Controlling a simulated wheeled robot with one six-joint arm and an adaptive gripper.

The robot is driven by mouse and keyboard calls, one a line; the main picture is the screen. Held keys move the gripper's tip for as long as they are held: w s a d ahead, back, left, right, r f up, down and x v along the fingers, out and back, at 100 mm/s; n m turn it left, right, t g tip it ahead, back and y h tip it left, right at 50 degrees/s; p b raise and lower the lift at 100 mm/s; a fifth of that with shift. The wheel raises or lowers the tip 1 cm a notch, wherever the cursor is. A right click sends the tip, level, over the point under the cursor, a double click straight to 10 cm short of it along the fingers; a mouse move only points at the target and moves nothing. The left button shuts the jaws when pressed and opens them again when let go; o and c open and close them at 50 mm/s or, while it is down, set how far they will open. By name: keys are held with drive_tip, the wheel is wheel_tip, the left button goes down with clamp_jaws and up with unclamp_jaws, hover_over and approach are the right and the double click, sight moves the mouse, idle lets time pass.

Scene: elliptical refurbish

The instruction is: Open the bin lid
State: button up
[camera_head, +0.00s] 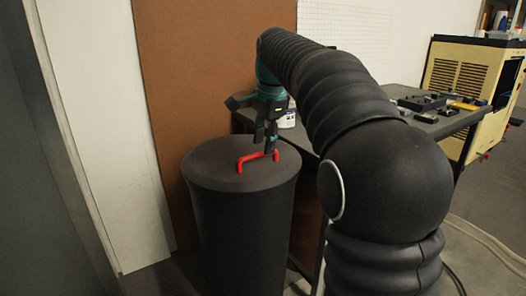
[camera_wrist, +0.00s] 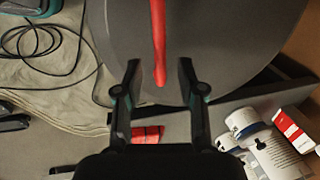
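The bin (camera_head: 240,235) is a tall dark cylinder with a flat dark lid (camera_head: 210,170). A red handle (camera_head: 258,160) stands up from the lid. The lid also fills the upper middle of the wrist view (camera_wrist: 220,40), with the red handle (camera_wrist: 159,40) running down its centre. My gripper (camera_head: 266,146) points down just above the right part of the handle. In the wrist view my gripper (camera_wrist: 159,68) is open, with one finger on each side of the handle's line and gaps on both sides. I cannot tell how far above the handle the fingertips are.
A dark table (camera_head: 440,125) with several tools stands right of the bin. White containers (camera_wrist: 270,145) lie near the lid in the wrist view. A brown board (camera_head: 195,60) stands behind the bin, and a yellow machine (camera_head: 465,70) is at the far right.

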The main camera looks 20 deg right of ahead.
drive_tip(key=shift+w+f, duration=0.2)
drive_tip(key=shift+f, duration=0.85)
clamp_jaws()
